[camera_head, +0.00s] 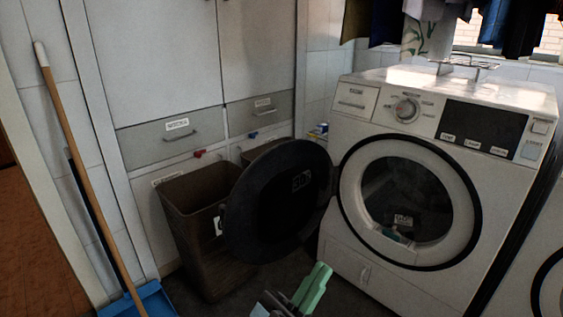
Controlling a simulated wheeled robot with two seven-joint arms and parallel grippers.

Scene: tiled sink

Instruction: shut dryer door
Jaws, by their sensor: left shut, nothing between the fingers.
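The dryer (345,245) is a white front-loading machine on the right, with a dial and a dark panel on top of its front. Its round black door (280,200) stands wide open, swung out to the left from the hinge at the left of the opening. The round opening (405,195) is uncovered, and a small label and some items show inside. My left gripper (310,290) shows at the bottom edge, with pale green fingers closed together and empty. It is below and to the right of the door, apart from it in the picture. My right gripper is not in view.
A brown bin (195,235) stands behind and left of the door. A broom with a wooden handle (85,170) and a blue dustpan (150,302) are at the far left. Another white machine (535,240) is at the right edge. Dark floor lies before the dryer.

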